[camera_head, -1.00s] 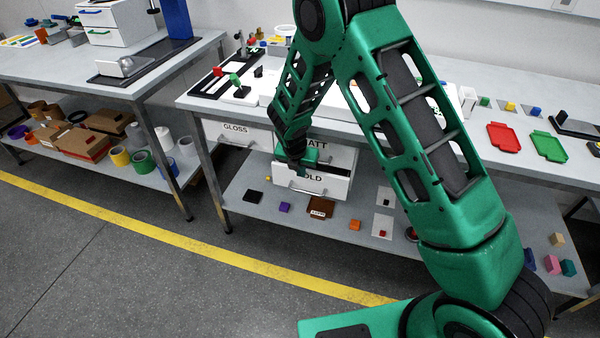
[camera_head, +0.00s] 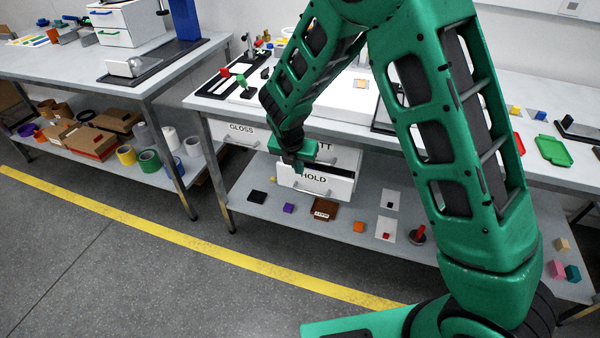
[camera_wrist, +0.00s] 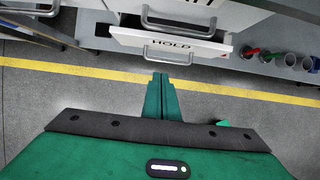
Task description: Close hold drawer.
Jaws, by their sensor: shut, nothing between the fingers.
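The hold drawer (camera_head: 314,180) is a white drawer labelled HOLD, at the bottom of the drawer unit under the bench. It stands out past the drawer above in the head view, so it is partly open. In the wrist view its front (camera_wrist: 206,46) and grey bar handle (camera_wrist: 168,54) lie just beyond my fingertips. My gripper (camera_wrist: 160,76) is shut and empty, with its fingers pointing at the handle; I cannot tell whether they touch it. In the head view my gripper (camera_head: 298,164) is at the drawer's upper left edge, and my arm hides part of the unit.
The GLOSS drawer (camera_head: 240,131) is to the left, and a second drawer (camera_head: 346,156), partly hidden, is above the hold drawer. The lower shelf (camera_head: 270,212) holds several small blocks and cards. Open floor with a yellow line (camera_head: 200,243) lies in front.

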